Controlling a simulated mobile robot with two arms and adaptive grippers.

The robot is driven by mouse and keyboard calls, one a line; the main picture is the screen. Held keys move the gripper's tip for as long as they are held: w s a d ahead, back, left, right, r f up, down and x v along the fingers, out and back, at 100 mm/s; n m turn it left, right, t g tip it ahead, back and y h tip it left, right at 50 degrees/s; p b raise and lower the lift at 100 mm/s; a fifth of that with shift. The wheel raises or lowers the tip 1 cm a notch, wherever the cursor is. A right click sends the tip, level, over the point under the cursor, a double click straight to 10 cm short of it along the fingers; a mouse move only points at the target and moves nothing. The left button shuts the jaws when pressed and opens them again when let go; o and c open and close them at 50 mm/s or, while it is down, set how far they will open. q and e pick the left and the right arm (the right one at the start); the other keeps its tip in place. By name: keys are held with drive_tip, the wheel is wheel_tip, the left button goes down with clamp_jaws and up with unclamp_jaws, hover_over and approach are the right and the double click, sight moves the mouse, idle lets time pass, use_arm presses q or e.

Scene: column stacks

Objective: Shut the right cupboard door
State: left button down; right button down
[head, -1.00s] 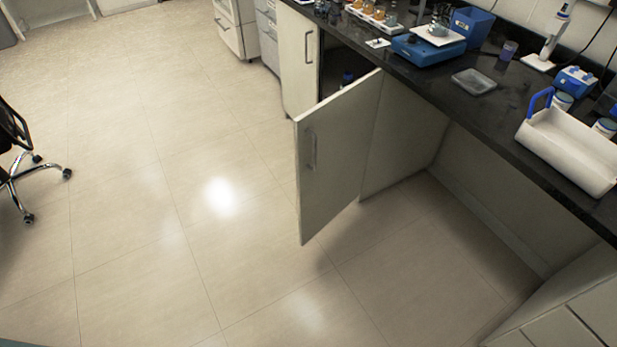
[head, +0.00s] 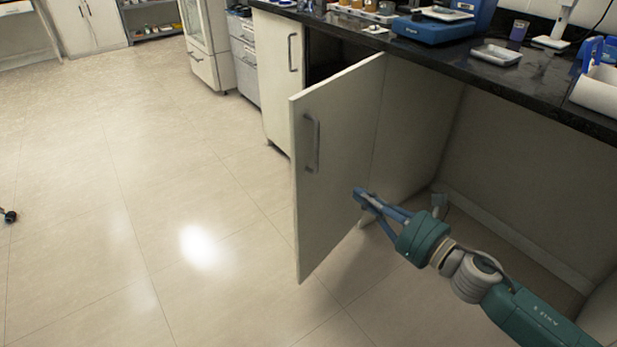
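The right cupboard door (head: 335,165) is a pale panel standing wide open, swung out from the cupboard under the black bench. Its grey handle (head: 312,143) is near the free edge on the left, on the face toward me. My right gripper (head: 362,198), with blue fingers on a teal arm, is in front of this outer face, near its lower right part. The fingertips look closed together and hold nothing. I cannot tell whether they touch the door. The cupboard inside (head: 325,55) is dark and mostly hidden by the door. My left gripper is not in view.
The left cupboard door (head: 278,75) is shut. An open knee space lies right of the cupboard.

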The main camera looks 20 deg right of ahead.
drive_tip(key=x, duration=1.3)
drive_tip(key=shift+w, duration=0.45)
drive_tip(key=shift+w+a, duration=0.1)
drive_tip(key=shift+a, duration=0.1)
